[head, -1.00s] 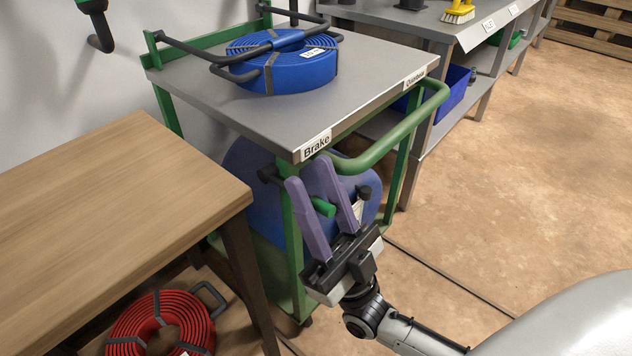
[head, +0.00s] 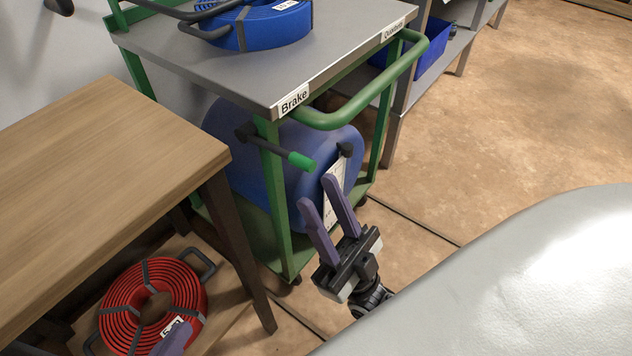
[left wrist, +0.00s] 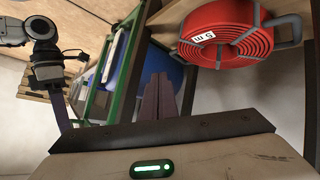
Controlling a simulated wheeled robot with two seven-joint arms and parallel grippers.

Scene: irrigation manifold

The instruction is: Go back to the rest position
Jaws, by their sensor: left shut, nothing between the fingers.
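My right gripper (head: 317,189) has purple fingers held apart with nothing between them. It is in front of the cart, below and apart from the green-tipped brake lever (head: 301,160). My left gripper shows only as a purple fingertip (head: 174,340) at the bottom edge of the head view, in front of the red hose coil (head: 125,290). In the left wrist view its two fingers (left wrist: 158,80) lie together, shut and empty. My right arm shows at the left of that view.
The green-framed cart (head: 190,62) carries a blue hose coil (head: 262,28) on top and a blue tank (head: 285,145) below. A wooden table (head: 100,165) stands at left, with the red coil beneath. A grey bench (head: 455,55) is behind. Floor at right is clear.

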